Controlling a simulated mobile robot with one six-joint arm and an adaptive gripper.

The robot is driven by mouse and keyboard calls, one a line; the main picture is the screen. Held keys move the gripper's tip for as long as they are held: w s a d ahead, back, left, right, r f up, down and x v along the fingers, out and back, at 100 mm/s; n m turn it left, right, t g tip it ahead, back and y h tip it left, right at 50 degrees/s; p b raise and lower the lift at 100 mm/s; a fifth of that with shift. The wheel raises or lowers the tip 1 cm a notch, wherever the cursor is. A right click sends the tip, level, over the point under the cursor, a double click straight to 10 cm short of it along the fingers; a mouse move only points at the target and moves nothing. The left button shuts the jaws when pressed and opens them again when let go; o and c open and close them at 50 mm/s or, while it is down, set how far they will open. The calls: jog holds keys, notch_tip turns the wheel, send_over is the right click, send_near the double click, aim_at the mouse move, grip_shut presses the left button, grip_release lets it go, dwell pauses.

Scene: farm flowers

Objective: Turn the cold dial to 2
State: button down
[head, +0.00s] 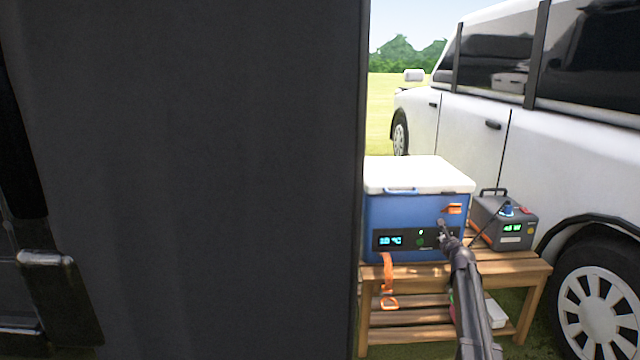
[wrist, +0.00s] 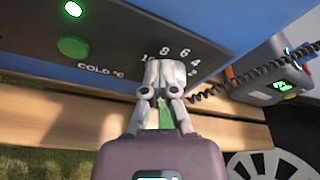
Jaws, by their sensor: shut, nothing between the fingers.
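The blue cooler (head: 415,215) with a white lid stands on a wooden bench. Its dark front panel (wrist: 110,40) carries the label "COLD °C" and an arc of numbers, with 10, 8, 6 and 4 readable. The dial itself is hidden behind my fingers, so its setting cannot be read. My gripper (wrist: 162,72) is shut in front of the panel, its fingertips just below the numbers. Whether they touch the dial cannot be told. In the head view my gripper (head: 443,230) is at the right end of the panel. The cooler's display (head: 390,240) seems to read 10 °C.
A green button (wrist: 73,47) and a green light (wrist: 73,9) are on the panel. A grey power box (head: 505,222) with a coiled cable stands right of the cooler on the wooden bench (head: 525,268). An orange strap (head: 388,275) hangs in front. A white vehicle (head: 475,135) stands behind.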

jog(key=shift+d+r+p, duration=0.35)
jog(key=shift+d, duration=0.15)
jog(key=shift+d+r, duration=0.15)
jog(key=shift+d, duration=0.3)
dwell(0.6)
jog(key=shift+r+p, duration=0.2)
jog(key=shift+p, duration=0.15)
jog(key=shift+a+r, duration=0.1)
jog(key=shift+r, duration=0.1)
dwell(0.3)
jog(key=v, duration=0.3)
jog(key=f+v, duration=0.1)
jog(key=v, duration=0.1)
jog(key=shift+s+d, duration=0.3)
jog(key=shift+s, duration=0.2)
